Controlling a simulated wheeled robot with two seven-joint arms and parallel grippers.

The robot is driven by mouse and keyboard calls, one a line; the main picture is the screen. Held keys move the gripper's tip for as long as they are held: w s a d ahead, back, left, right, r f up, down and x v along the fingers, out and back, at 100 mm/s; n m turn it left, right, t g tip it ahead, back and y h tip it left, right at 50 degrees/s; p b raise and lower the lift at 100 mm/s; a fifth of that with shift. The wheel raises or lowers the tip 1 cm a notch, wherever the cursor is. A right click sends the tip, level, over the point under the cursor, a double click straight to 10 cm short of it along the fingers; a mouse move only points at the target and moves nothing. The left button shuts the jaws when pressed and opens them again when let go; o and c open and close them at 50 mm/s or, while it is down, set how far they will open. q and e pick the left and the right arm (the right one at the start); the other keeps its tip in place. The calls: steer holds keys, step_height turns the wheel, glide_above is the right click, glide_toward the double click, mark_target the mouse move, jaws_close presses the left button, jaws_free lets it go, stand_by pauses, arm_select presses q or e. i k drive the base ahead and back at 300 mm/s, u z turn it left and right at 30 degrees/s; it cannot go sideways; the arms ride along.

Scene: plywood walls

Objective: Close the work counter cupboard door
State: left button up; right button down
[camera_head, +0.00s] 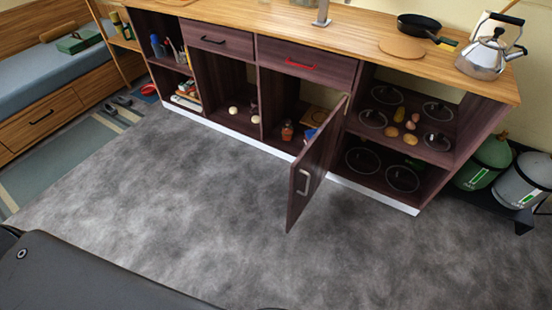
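The work counter (352,25) runs along the back, with a wooden top and dark wood-grain cupboards. One cupboard door (314,170) stands open, swung out from the counter front into the room. Its hinge side is at the right, beside the open shelves with the pans. Neither of my grippers is in view.
Grey floor (170,185) in front of the counter is clear. A kettle (486,54) and a black pan (419,27) stand on the top. Gas cylinders (522,180) are at the right. A bench (55,72) with a blue cushion is at the left.

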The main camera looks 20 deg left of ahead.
mark_target(308, 171)
steer(key=u, duration=0.1)
steer(key=i, duration=1)
steer(key=u, duration=1.35)
steer(key=k, duration=0.75)
steer(key=z, duration=1.15)
